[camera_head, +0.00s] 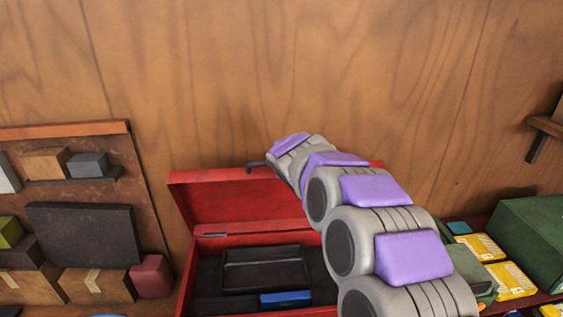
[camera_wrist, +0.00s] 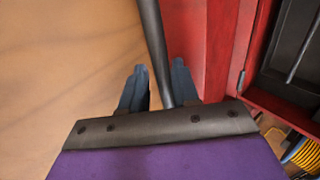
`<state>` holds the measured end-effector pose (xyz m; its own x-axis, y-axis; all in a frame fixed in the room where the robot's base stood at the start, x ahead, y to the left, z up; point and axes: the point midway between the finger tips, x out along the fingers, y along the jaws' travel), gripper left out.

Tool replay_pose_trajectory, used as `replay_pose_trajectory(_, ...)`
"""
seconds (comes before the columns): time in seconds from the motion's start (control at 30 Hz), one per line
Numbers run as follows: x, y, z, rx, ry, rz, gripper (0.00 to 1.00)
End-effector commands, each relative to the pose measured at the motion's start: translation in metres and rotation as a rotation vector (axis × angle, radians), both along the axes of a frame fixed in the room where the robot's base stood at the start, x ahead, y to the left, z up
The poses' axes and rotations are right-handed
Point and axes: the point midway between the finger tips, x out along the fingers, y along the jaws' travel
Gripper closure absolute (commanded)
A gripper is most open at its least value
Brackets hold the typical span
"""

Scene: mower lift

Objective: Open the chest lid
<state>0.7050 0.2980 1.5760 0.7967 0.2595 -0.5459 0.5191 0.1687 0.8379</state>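The red chest (camera_head: 180,205) stands against the wooden wall in the head view. Its lid (camera_head: 215,200) is raised and leans back, showing the inside. A dark handle (camera_head: 256,166) is at the lid's upper edge, close to the end of my arm. In the wrist view, my gripper (camera_wrist: 158,78) has its two blue-grey fingers apart, one on each side of the dark handle bar (camera_wrist: 152,35). A narrow gap shows between the bar and the left finger. The red lid (camera_wrist: 212,50) is just right of the fingers. My arm hides the gripper in the head view.
The chest holds a black tray (camera_head: 262,268) and a blue box (camera_head: 286,298). A shelf (camera_head: 75,130) with several boxes is on the left. Green (camera_head: 535,240) and yellow (camera_head: 510,281) cases are on the right. The wall is close behind the lid.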

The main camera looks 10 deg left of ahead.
Motion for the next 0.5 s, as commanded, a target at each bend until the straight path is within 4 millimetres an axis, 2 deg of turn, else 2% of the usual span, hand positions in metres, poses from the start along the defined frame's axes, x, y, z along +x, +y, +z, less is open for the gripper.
replay_pose_trajectory(0.17,-0.019,-0.006,0.01,-0.002,0.001,0.0,0.64)
replay_pose_trajectory(0.5,-0.079,-0.028,0.053,0.007,-0.019,0.001,0.64)
